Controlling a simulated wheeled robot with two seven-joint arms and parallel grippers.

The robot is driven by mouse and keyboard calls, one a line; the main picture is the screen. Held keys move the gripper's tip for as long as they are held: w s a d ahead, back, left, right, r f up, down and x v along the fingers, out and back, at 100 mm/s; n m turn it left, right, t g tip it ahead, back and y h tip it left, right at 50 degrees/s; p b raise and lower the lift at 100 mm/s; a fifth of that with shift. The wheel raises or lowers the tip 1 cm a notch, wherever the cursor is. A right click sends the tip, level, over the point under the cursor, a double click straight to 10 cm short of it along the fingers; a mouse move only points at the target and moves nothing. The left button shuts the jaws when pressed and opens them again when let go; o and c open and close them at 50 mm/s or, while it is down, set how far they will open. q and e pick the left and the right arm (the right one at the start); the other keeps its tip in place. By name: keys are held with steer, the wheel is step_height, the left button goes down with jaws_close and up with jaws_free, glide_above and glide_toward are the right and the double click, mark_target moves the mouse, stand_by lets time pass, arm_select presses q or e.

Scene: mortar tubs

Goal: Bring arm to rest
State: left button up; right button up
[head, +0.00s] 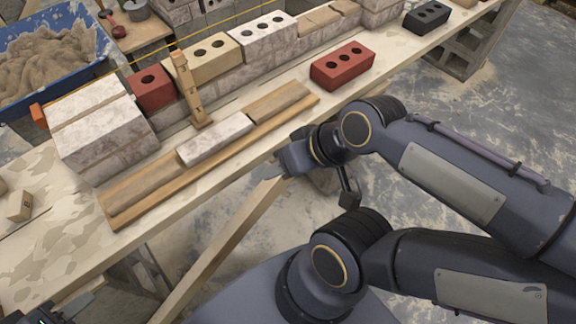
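Two dark blue-grey arms of mine come in from the right, one above the other. The upper arm's far end (296,157) is beside the near edge of the workbench (75,245), with a small black part hanging below it. No clear finger pair shows there. A dark part with a small green light, which looks like my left gripper (62,310), is cut off at the bottom left. Its fingers do not show clearly. I see nothing held.
A red brick (342,65) stands on the bench near a long wooden board (125,212) with a pale brick (215,138). A block wall (105,130) runs behind. A blue tub (30,107) of mortar is at the far left. Floor at right is mostly clear.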

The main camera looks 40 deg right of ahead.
steer(key=shift+s, duration=0.35)
step_height(320, 180, up, 20)
steer(key=p, duration=1.9)
steer(key=shift+f+p, duration=0.2)
steer(key=shift+p, duration=0.15)
